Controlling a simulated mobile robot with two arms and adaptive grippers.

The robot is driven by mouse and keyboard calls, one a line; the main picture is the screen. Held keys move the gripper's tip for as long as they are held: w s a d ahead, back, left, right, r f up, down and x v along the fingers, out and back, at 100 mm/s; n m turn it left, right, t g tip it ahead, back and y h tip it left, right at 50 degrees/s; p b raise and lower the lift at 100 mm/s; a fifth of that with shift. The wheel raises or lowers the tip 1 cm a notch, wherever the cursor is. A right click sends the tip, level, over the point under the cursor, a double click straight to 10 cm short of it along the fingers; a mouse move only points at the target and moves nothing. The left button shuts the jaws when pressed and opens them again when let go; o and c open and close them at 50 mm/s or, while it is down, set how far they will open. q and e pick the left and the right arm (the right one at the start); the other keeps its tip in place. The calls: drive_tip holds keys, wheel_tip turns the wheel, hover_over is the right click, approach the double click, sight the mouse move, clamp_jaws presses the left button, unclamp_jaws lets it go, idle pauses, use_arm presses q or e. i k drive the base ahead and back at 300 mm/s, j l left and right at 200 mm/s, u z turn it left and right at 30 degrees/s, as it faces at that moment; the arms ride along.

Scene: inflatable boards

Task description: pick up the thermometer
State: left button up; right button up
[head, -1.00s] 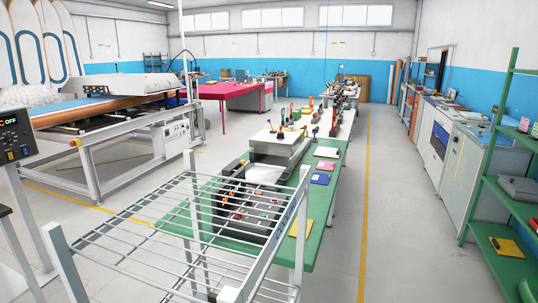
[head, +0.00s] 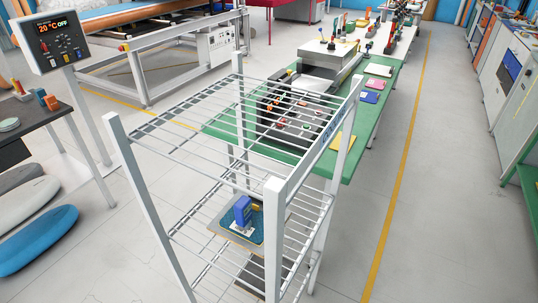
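I cannot pick out a thermometer for certain in the head view. A blue upright object (head: 242,210) with a pale base stands on a flat board on a lower shelf of the wire rack (head: 197,113); it is too small to identify. A control box (head: 59,41) on a post at the upper left has a display reading 20 °C and OFF. Neither of my grippers is in view.
The rack stands close in front, its top shelf empty. Behind it is a green table (head: 222,131) with machines and tools. A dark table (head: 35,118) and padded boards (head: 38,240) are at left. The floor (head: 430,220) at right is clear.

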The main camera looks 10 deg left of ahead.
sight(243, 211)
drive_tip(key=i+l+u, duration=0.1)
drive_tip(key=l+u, duration=1.25)
